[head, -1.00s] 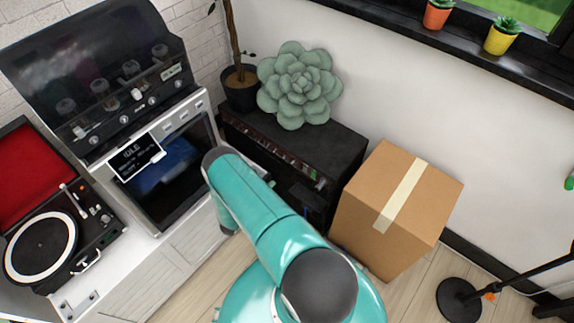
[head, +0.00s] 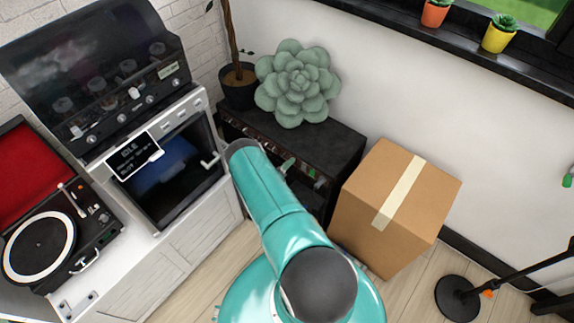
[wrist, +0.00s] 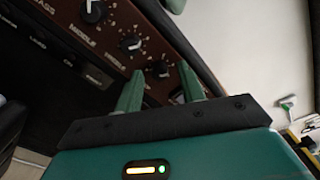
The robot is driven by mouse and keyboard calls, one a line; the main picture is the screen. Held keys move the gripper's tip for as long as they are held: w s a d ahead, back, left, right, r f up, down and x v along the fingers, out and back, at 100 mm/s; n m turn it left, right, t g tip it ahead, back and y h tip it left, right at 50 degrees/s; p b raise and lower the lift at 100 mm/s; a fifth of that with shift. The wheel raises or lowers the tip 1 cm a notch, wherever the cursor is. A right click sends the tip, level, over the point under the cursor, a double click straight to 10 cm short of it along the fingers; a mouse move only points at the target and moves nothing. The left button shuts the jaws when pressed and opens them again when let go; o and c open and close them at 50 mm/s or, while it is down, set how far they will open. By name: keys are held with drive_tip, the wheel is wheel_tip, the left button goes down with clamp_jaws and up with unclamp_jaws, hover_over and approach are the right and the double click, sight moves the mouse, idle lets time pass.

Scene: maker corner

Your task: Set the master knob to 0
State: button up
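A black amplifier (head: 330,150) with a row of knobs along its front edge stands behind my arm in the head view. In the wrist view its brown control panel (wrist: 118,32) runs diagonally, with a bass-labelled knob (wrist: 93,11), a middle knob (wrist: 130,44) and a further knob (wrist: 160,70). I cannot read which knob is the master or its setting. My gripper (wrist: 160,68) is open, its two green fingers apart near the panel. The further knob shows between the fingertips; I cannot tell whether they touch it. Part of the panel is hidden behind the gripper.
A large succulent (head: 298,83) sits on top of the amplifier. A cardboard box (head: 395,205) stands right of it. A potted plant (head: 238,85), an oven-like unit (head: 165,175) and a turntable (head: 40,245) are at left. A lamp base (head: 457,298) is at lower right.

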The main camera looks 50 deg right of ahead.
drive_tip(key=shift+c, duration=0.5)
clamp_jaws()
